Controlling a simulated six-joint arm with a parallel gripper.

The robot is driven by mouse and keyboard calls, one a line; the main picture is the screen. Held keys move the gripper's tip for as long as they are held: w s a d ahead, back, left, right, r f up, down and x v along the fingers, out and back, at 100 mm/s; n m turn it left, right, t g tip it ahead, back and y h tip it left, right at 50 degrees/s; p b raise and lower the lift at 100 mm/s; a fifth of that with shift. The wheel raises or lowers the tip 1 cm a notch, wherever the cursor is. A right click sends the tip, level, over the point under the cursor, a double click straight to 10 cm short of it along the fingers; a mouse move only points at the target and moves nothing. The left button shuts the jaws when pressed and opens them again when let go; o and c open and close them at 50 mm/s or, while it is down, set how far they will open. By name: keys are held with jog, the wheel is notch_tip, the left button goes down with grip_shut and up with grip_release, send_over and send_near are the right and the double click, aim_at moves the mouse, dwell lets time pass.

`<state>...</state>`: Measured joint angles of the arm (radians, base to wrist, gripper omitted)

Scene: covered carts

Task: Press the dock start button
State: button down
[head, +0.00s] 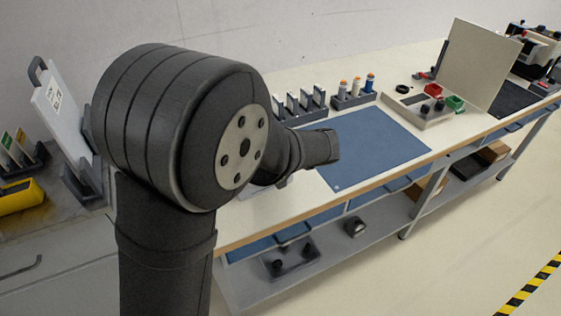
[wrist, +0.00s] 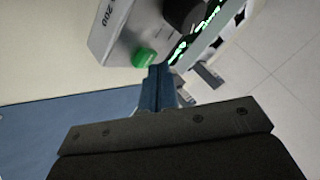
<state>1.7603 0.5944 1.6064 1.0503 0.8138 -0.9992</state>
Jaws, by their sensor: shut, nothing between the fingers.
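A green button (wrist: 145,57) sits on the end of a grey housing (wrist: 118,28) with partly visible lettering in the wrist view. I cannot read a label that names it as the dock start button. My gripper (wrist: 160,70) shows as narrow blue fingers, closed together and empty. The fingertips are just right of and below the green button in the picture. I cannot tell whether they touch it. In the head view my arm covers the near end of the bench, and neither the fingertips nor this button can be made out.
A black knob (wrist: 184,12) and a strip with lit green marks (wrist: 190,42) stand beside the button. A blue mat (head: 375,150) lies clear on the bench.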

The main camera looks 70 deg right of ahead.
jog(key=shift+f, duration=0.4)
dwell(0.5)
jog(key=shift+r, duration=0.85)
jog(key=shift+r, duration=2.5)
notch_tip(320, 180, up, 7)
